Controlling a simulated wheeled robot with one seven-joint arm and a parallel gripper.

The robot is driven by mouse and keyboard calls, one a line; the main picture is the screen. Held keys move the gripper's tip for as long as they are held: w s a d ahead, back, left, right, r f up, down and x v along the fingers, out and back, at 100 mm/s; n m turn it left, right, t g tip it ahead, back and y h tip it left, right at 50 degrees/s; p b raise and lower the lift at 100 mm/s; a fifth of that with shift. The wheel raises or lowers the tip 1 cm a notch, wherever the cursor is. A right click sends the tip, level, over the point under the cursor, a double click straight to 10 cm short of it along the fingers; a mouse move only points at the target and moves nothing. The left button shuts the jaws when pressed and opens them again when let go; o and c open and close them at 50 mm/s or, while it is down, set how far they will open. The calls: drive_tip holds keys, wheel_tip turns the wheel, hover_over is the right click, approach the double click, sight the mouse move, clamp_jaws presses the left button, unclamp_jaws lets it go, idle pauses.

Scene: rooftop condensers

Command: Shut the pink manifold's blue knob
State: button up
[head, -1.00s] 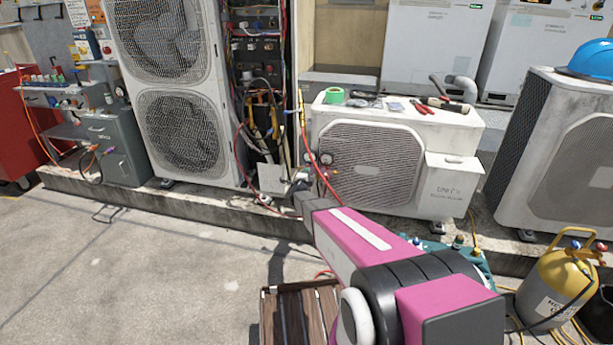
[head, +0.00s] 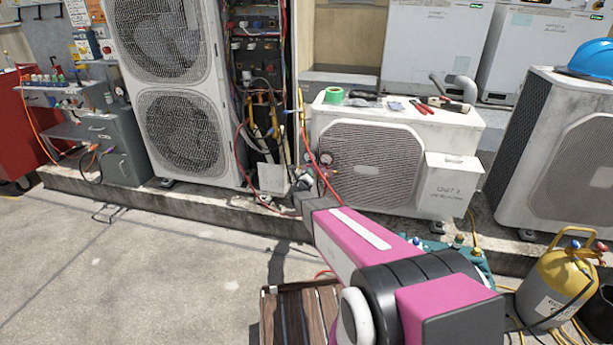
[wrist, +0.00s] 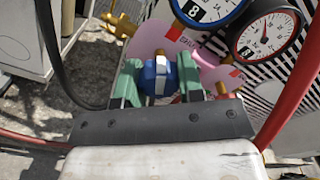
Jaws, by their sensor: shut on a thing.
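The pink manifold (wrist: 152,38) shows in the wrist view, with a blue-rimmed gauge (wrist: 206,8) and a red-rimmed gauge (wrist: 268,38) above it. Its blue knob (wrist: 158,78), with a white stripe on it, sits between the two green fingers of my gripper (wrist: 160,84). The fingers are shut on the knob from both sides. In the head view my gripper (head: 302,186) reaches the manifold at the left end of the small condenser; the knob is too small and covered to make out there. A red knob part (wrist: 222,88) lies just right of the right finger.
A red hose (wrist: 292,84) runs close on the right and a black hose (wrist: 50,62) on the left. The small condenser (head: 440,125) stands behind, with tools on top. A yellow cylinder (head: 552,285) stands at the right.

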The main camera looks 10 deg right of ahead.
drive_tip(key=m, duration=0.5)
drive_tip(key=shift+f, duration=0.1)
idle(0.4)
drive_tip(key=o, duration=0.9)
drive_tip(key=v, duration=1.1)
